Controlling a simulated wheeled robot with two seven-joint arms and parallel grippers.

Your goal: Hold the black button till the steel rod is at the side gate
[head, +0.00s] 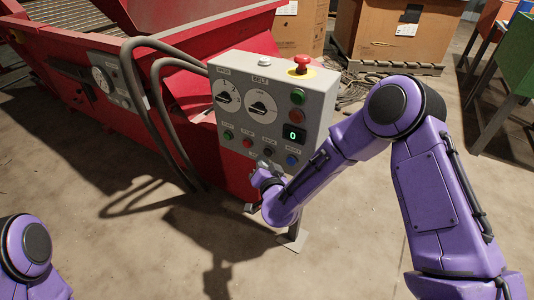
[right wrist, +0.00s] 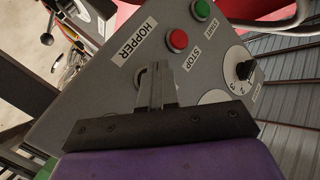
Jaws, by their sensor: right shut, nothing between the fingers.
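The black button (head: 268,152) is in the lower row of the grey control box, between a red and a blue button. My right gripper (head: 262,170) is shut and empty, its tips up against the lower part of the box. In the right wrist view the shut fingers (right wrist: 157,72) point at the panel beside the HOPPER label, in line with the red and green buttons. They hide the black button there, so I cannot tell whether it is pressed. I cannot make out the steel rod or the side gate. My left gripper is out of view.
The control box (head: 312,90) carries two dials, a red emergency knob (head: 301,63) and a display (head: 293,134) reading 0. A red machine (head: 100,110) with thick hoses stands behind and left. Cardboard boxes (head: 395,35) are at the back. The floor in front is clear.

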